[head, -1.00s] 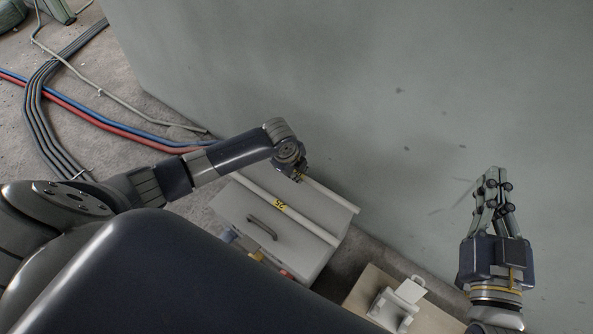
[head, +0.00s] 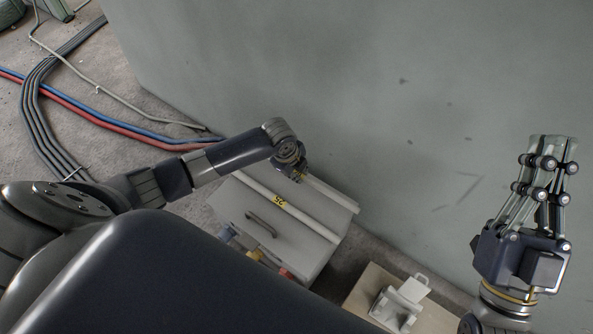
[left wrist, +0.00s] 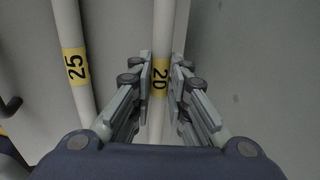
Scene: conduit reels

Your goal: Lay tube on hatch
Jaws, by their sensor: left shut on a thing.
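A pale tube with a yellow "20" label (left wrist: 162,22) runs between the fingers of my left gripper (head: 298,178), which is shut on it. In the head view this tube (head: 335,196) lies along the far edge of the grey hatch (head: 232,203); I cannot tell whether it touches the surface. A second pale tube labelled "25" (head: 303,221) lies across the hatch, roughly parallel and apart; it shows at left in the left wrist view (left wrist: 66,25). The hatch has a dark handle (head: 261,225). My right gripper (head: 551,150) is raised at the right, holding nothing visible; its finger gap is unclear.
A tan box top (head: 355,300) with a white bracket-like piece (head: 398,304) stands at the lower right. A grey-green wall (head: 330,70) rises close behind the hatch. Blue and red cables (head: 110,125) cross the floor at left. Small coloured items (head: 255,255) sit along the hatch's near side.

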